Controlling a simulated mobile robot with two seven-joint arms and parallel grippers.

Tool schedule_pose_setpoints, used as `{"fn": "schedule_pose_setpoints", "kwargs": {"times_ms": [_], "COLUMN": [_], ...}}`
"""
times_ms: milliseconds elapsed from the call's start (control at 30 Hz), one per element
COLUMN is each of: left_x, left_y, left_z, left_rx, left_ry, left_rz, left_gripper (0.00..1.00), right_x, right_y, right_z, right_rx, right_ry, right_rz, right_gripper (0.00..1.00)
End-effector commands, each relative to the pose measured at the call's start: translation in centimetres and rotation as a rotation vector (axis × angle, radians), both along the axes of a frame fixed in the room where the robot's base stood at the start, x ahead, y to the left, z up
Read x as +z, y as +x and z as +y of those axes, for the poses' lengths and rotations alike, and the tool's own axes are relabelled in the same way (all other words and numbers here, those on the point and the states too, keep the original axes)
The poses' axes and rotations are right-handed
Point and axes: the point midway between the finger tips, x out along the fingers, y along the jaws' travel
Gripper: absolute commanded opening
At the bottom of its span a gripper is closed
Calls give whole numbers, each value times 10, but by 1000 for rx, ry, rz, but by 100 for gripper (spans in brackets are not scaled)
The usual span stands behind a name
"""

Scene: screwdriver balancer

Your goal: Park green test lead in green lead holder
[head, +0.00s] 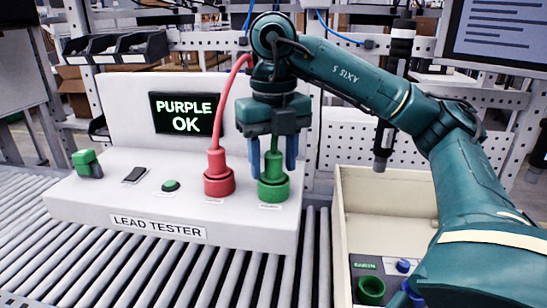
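The green test lead's plug (272,185) stands upright in the right-hand socket of the white lead tester (150,195). My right gripper (273,160) points down over it. Its two blue fingers are on either side of the plug's upper part, apart, with a small gap visible. The lead's cable is hidden behind my gripper. A green ring-shaped holder (371,290) with a green label sits in the beige bin (390,190) at the lower right and looks empty. My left gripper is not in view.
A red plug (217,178) with a red cable stands left of the green one, close to my fingers. The tester screen (184,113) reads "PURPLE OK". A blue piece (403,265) sits beside the green holder. My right arm covers part of the bin. Rollers run in front.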

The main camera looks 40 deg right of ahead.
Motion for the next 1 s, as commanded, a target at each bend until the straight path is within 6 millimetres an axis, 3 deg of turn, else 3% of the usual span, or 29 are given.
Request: {"fn": "schedule_pose_setpoints", "kwargs": {"times_ms": [367,500,567,800,1000], "left_x": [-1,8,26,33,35], "left_y": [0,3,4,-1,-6], "left_z": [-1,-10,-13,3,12], "left_rx": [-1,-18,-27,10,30], "left_ry": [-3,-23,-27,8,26], "left_rz": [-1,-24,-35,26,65], "left_gripper": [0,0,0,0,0], "right_x": [0,0,18,81,116], "right_y": [0,0,0,0,0], "right_z": [0,0,0,0,0], "right_rx": [0,0,0,1,-1], "right_ry": [0,0,0,-1,-1], "right_rz": [1,1,-4,-5,-4], "right_gripper": [54,54,54,54,54]}}
